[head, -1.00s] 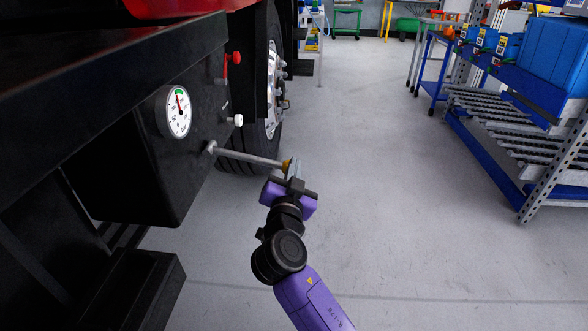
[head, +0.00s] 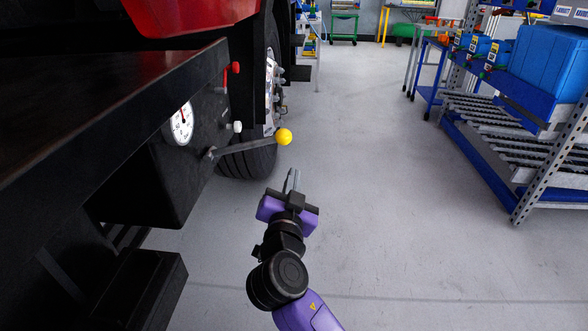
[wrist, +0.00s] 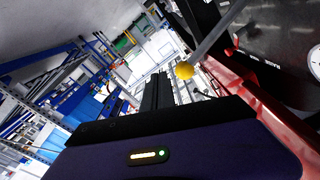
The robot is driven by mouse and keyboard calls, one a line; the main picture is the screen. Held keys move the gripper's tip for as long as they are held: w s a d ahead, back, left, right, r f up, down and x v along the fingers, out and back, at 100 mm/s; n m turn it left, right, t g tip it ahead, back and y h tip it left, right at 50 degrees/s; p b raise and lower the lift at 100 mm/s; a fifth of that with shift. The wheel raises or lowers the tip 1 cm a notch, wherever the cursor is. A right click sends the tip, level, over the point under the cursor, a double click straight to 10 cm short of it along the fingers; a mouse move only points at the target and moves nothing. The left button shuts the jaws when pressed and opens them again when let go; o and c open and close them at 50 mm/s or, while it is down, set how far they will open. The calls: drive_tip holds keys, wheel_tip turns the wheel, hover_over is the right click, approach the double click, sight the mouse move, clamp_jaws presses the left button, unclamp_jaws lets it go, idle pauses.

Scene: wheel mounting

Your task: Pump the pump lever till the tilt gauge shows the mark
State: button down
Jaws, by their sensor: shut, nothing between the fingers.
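The pump lever (head: 245,147) is a grey rod with a yellow ball (head: 284,137) at its end. It sticks out to the right from the black panel (head: 185,170) and tilts slightly upward. The round white tilt gauge (head: 182,124) is on the panel. Its red needle points up; the green band at its top is hidden by the black beam. My gripper (head: 292,178) is shut and empty, below the ball and apart from it. In the wrist view, the yellow ball (wrist: 184,70) and rod (wrist: 218,33) are beyond my fingers (wrist: 157,92).
A red knob (head: 235,68) and a white knob (head: 237,127) sit on the panel near the gauge. A truck wheel (head: 250,158) stands behind the lever. A roller rack (head: 515,150) is at the right. The grey floor between is clear.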

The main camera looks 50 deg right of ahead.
drive_tip(key=shift+v, duration=2.1)
drive_tip(key=w+a+n+t+y, duration=0.3)
drive_tip(key=a+n+t+y, duration=0.25)
drive_tip(key=n, duration=0.25)
drive_tip(key=s+a+f+n+t+y, duration=0.1)
drive_tip(key=s+a+f+n+y, duration=0.45)
drive_tip(key=a, duration=0.35)
drive_tip(key=s+a+f+n+g+y, duration=0.1)
drive_tip(key=s+f+y, duration=0.15)
drive_tip(key=s, duration=1.25)
drive_tip(key=s+a+f+n+g+y, duration=0.1)
drive_tip(key=s+a+f+g, duration=0.15)
drive_tip(key=s, duration=1.15)
wheel_tip(320, 180, up, 25)
drive_tip(key=p, duration=2.6)
drive_tip(key=shift+d+r+t, duration=0.15)
drive_tip(key=shift+d+t, duration=0.15)
drive_tip(key=shift+t, duration=0.1)
